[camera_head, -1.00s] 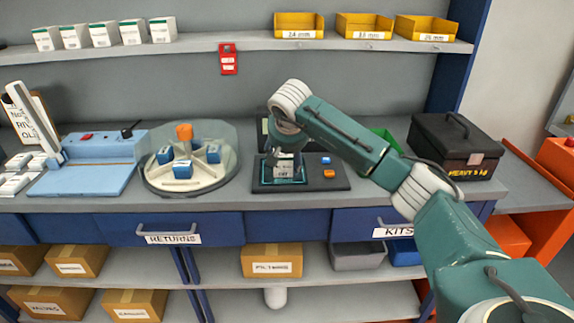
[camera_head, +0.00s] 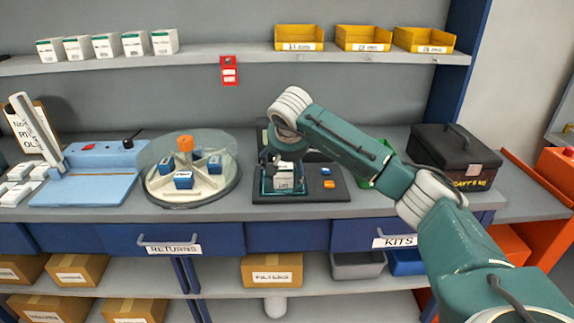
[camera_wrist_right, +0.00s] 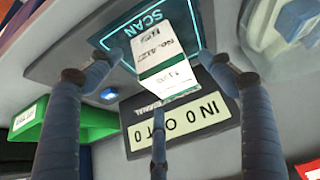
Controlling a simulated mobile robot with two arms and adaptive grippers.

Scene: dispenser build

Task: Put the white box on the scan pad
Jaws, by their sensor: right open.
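The white box (camera_head: 284,181) with a green band and printed label stands on the teal-outlined scan pad (camera_head: 263,191) of the dark scanner unit. In the right wrist view the white box (camera_wrist_right: 163,50) rests within the glowing "SCAN" outline of the pad (camera_wrist_right: 121,44). My right gripper (camera_head: 283,163) is directly above and around the box. In the right wrist view my right gripper (camera_wrist_right: 155,80) has its fingers spread wide, with visible gaps to the box. The box's far side is hidden. My left gripper is not in view.
Left of the scanner are a round carousel (camera_head: 153,188) with blue boxes and a blue press (camera_head: 92,178). A black case (camera_head: 440,158) stands at the right. A green bin (camera_head: 386,176) is partly behind my arm. More white boxes (camera_head: 106,46) stand on the upper shelf.

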